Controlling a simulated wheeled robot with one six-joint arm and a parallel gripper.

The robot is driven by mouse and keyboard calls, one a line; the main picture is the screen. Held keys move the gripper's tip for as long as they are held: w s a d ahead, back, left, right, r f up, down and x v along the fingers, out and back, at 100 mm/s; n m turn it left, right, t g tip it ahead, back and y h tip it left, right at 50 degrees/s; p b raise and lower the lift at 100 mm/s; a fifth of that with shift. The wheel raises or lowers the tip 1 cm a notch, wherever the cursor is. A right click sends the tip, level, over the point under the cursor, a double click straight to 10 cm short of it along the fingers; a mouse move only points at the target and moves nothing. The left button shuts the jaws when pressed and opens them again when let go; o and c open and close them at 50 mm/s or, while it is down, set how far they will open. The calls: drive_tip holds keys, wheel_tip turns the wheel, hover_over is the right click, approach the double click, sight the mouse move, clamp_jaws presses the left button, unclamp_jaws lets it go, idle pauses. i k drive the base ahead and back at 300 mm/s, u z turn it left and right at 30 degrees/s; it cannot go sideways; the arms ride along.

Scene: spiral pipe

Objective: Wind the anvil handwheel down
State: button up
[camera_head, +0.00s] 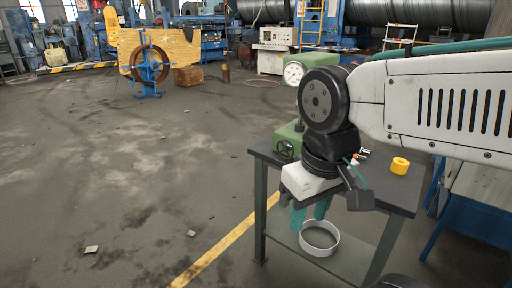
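A green bench machine (290,134) with a round white dial gauge (293,74) stands at the back left of a dark-topped table. A small dark spoked handwheel (287,148) shows low on its front; I take this to be the anvil handwheel. My arm and wrist hide much of the machine, and I cannot make out the anvil. My gripper (310,212) hangs from the black wrist in front of the machine, nearer the camera and lower in the picture than the handwheel. It appears apart from the wheel. Its fingers are partly hidden, so their opening is unclear.
The table (405,198) carries a yellow ring-shaped piece (400,166) and small items beside my wrist. A yellow floor line (215,250) runs by the table. Open floor lies left; a blue reel stand (148,72) stands farther back.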

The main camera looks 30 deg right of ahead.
sight(286, 149)
drive_tip(key=z, duration=0.1)
drive_tip(key=i, duration=0.65)
drive_tip(key=z, duration=1)
drive_tip(key=i, duration=0.5)
drive_tip(key=z, duration=0.5)
